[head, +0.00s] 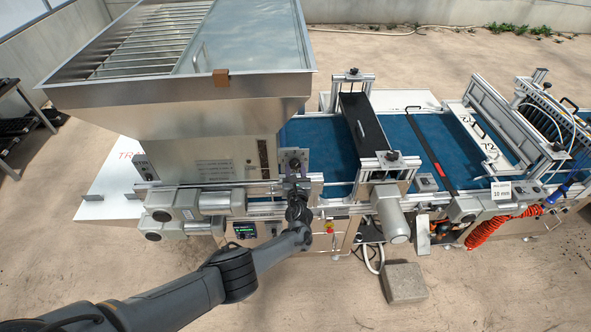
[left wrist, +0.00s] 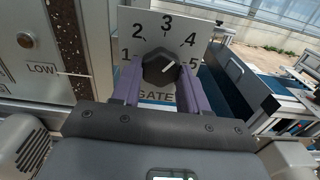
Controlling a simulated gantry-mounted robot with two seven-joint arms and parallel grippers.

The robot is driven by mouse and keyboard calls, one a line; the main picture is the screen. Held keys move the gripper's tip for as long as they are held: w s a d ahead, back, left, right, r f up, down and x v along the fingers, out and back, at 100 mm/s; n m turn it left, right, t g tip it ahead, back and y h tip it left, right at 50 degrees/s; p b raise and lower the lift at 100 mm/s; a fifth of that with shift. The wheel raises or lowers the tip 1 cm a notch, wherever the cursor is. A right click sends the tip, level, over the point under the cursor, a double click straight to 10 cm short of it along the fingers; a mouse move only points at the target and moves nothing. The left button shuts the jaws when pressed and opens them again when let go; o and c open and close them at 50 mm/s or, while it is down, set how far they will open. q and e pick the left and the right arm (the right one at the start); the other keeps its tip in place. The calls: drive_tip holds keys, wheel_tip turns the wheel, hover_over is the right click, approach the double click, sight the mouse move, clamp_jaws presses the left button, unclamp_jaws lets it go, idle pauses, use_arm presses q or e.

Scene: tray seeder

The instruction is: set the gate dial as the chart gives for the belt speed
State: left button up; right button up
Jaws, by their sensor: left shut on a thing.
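The gate dial (left wrist: 160,68) is a black knob on a white plate (left wrist: 140,22) numbered 1 to 5 and marked GATE. Its white pointer line slants up and right, roughly toward the 4. My left gripper (left wrist: 160,80) has its purple fingers closed on both sides of the knob. In the head view my left gripper (head: 294,183) is at the plate (head: 293,160) on the machine's front, and it hides the knob. A pale label panel (head: 214,168) is on the hopper body, its text too small to read. A small green-lit display (head: 245,231) sits below. My right gripper is not in view.
The metal hopper (head: 180,102) rises left of the dial. Beside the dial is a sight strip (left wrist: 69,40) with a LOW mark (left wrist: 42,69). The blue belt (head: 325,134) runs right, under a black crossbar (head: 362,125). A grey motor (head: 391,215) juts forward, right of my gripper.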

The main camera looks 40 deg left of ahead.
use_arm(q)
drive_tip(key=shift+m, duration=0.8)
drive_tip(key=o, duration=1.1)
drive_tip(key=shift+c, duration=0.2)
drive_tip(key=shift+s+d+r+p, duration=0.15)
drive_tip(key=shift+s+d+p, duration=0.15)
drive_tip(key=shift+p, duration=0.25)
drive_tip(key=p+v, duration=0.5)
drive_tip(key=v, duration=0.5)
